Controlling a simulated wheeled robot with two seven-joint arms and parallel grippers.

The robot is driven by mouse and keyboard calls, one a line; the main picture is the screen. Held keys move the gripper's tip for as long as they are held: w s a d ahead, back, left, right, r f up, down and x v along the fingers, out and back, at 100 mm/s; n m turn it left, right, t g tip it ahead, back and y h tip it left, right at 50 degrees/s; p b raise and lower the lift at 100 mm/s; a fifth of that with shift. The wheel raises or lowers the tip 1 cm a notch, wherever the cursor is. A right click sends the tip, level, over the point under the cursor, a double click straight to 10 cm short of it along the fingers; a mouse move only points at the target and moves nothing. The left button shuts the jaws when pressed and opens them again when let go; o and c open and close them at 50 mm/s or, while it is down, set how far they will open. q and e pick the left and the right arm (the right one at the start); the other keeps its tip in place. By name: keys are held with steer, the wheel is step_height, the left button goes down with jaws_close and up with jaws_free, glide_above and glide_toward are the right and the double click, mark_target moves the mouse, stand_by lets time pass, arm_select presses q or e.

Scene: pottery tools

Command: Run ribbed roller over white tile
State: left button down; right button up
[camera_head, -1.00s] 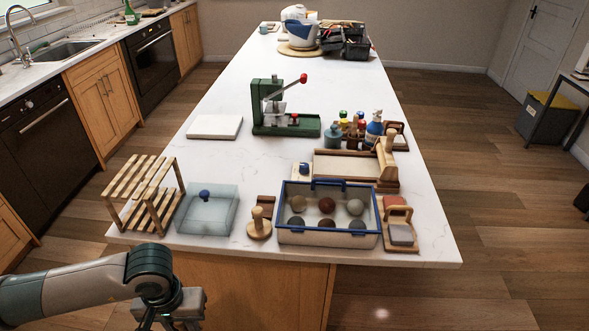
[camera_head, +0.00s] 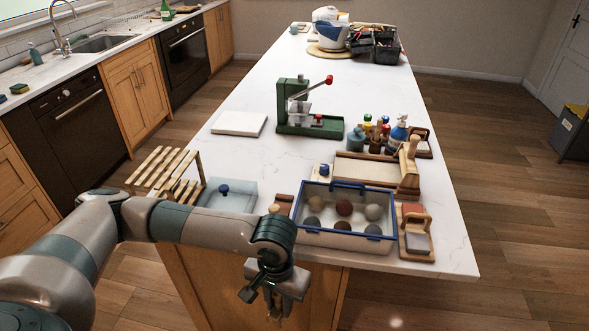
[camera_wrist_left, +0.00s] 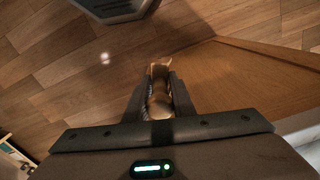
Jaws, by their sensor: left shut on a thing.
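The white tile (camera_head: 239,123) lies flat near the left edge of the white worktop, left of a green press. My left gripper (camera_head: 277,306) is below the near edge of the worktop, in front of its wooden side and well away from the tile. In the left wrist view my left gripper (camera_wrist_left: 159,98) is shut on a tan, wooden-looking round piece (camera_wrist_left: 160,88). This is probably the ribbed roller, but its ribs cannot be made out clearly. In the head view the held piece is mostly hidden. My right gripper is not in view.
The green press (camera_head: 308,110) with a red-knobbed lever stands right of the tile. A slatted wooden rack (camera_head: 160,166), a translucent blue box (camera_head: 228,197) and a blue-rimmed crate (camera_head: 345,239) of balls line the near edge. The worktop's middle is largely bare.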

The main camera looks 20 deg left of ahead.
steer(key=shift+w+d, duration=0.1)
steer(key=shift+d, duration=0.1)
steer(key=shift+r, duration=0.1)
